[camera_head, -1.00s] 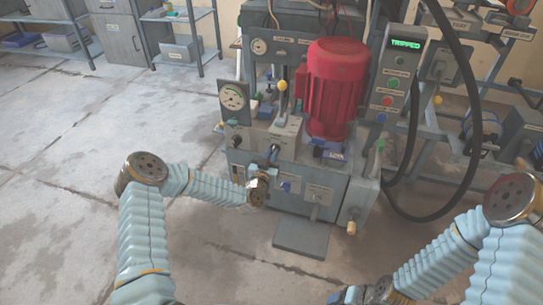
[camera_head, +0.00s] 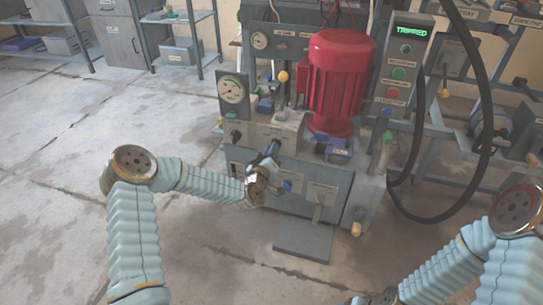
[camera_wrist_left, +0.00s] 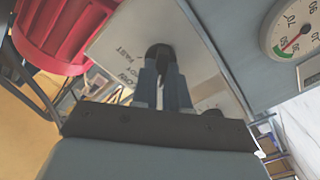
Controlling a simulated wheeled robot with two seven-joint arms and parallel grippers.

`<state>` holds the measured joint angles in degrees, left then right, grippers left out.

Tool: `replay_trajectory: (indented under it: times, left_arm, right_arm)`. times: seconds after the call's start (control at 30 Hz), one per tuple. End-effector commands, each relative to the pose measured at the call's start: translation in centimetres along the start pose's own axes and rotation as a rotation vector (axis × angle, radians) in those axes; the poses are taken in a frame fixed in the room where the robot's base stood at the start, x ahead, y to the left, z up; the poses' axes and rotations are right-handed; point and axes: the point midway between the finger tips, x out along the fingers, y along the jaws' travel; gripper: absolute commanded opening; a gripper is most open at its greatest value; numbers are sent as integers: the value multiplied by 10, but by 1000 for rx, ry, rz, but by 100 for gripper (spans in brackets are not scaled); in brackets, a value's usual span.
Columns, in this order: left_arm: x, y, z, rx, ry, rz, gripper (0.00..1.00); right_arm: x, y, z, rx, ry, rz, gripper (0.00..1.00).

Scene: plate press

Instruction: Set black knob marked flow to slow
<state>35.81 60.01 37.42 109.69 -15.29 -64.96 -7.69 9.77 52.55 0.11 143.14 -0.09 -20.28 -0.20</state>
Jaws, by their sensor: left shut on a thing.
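In the left wrist view, the black knob (camera_wrist_left: 158,52) stands on a pale grey panel. The fingers of my left gripper (camera_wrist_left: 163,76) are shut on it and cover its lower part. A label (camera_wrist_left: 124,62) beside the knob seems to read FAST, with other words too small to tell. In the head view, my left gripper (camera_head: 271,150) reaches up to the front of the grey box, and the knob is hidden by it. Which way the knob points cannot be told. My right arm shows at the lower right of the head view, but its gripper is out of view.
A red motor (camera_head: 340,85) stands behind the grey box (camera_head: 284,128). A round gauge (camera_head: 232,90) is to its left, and a lit TRIPPED display (camera_head: 411,31) tops the button panel at right.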

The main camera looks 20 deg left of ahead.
Motion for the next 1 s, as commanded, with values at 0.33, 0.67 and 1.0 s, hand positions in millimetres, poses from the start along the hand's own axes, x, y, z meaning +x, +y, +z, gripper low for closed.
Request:
replay_trajectory:
  times: [0.33,0.67,1.0]
  left_arm:
    - [0,-2,0,-112,1,-1,0]
    - [0,-2,0,-126,0,-2,0]
    - [0,-1,0,-125,0,-2,39]
  right_arm:
    - [11,3,1,-1,-3,-3,73]
    - [11,3,1,-1,-4,-3,73]
    - [11,3,1,-1,-4,-3,73]
